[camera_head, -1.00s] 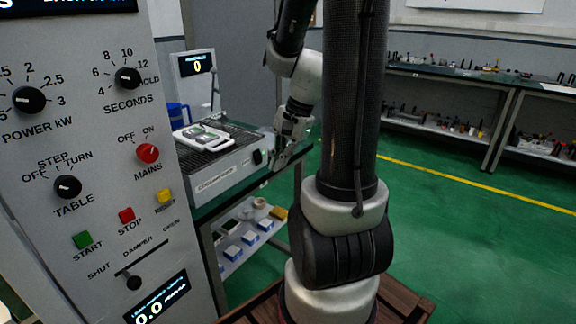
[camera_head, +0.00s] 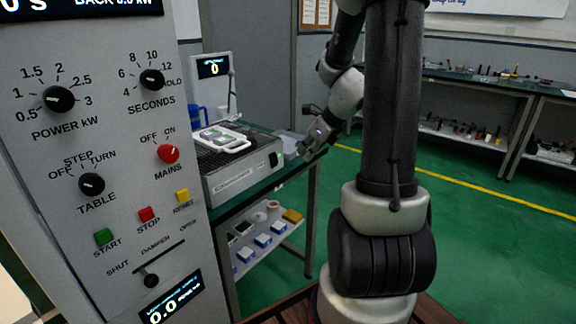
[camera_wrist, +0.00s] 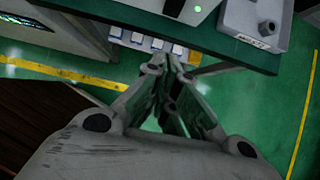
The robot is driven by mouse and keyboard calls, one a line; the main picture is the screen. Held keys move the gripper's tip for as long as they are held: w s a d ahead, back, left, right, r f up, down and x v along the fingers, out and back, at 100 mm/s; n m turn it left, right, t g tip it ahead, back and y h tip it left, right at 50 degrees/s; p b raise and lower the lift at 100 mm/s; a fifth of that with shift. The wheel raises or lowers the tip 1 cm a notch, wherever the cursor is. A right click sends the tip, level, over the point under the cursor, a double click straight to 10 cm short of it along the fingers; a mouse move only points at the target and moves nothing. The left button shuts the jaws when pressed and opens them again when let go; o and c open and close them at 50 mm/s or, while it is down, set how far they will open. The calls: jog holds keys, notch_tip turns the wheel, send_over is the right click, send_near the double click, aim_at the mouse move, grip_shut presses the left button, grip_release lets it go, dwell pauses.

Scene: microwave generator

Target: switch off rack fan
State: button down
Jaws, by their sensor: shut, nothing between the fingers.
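The rack (camera_head: 240,180) is a light grey box with a dark slatted top, standing on the green-topped table left of my arm. A small black switch (camera_head: 273,159) is on the right end of its front face; which way it is set is too small to tell. In the wrist view, part of a pale box with a lit green light (camera_wrist: 197,9) shows at the top edge, probably the rack. My gripper (camera_head: 303,152) is shut and empty, to the right of the switch and apart from it. Its fingertips also show in the wrist view (camera_wrist: 170,62), below the table edge in the picture.
A white tray (camera_head: 222,140) lies on the rack. A grey box with a dark knob (camera_wrist: 255,20) stands on the table (camera_wrist: 215,42). The microwave control panel (camera_head: 120,200) fills the left. Small containers (camera_head: 262,240) sit on the lower shelf. Green floor is clear on the right.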

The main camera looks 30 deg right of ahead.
aim_at(274, 160)
jog(key=shift+w+a+r+x, duration=0.15)
jog(key=shift+w+r+x, duration=0.15)
jog(key=shift+x, duration=1.8)
jog(key=shift+w+a+r+x, duration=0.2)
jog(key=shift+w+x, duration=0.25)
jog(key=shift+x, duration=1.7)
jog(key=shift+w+a+r+x, duration=0.15)
jog(key=shift+w+r+x, duration=0.2)
jog(key=shift+x, duration=1.75)
jog(key=shift+w+a+f, duration=0.15)
jog(key=shift+w+f, duration=0.35)
jog(key=shift+w, duration=0.05)
jog(key=shift+s, duration=0.1)
jog(key=shift+r, duration=0.15)
jog(key=shift+r, duration=0.7)
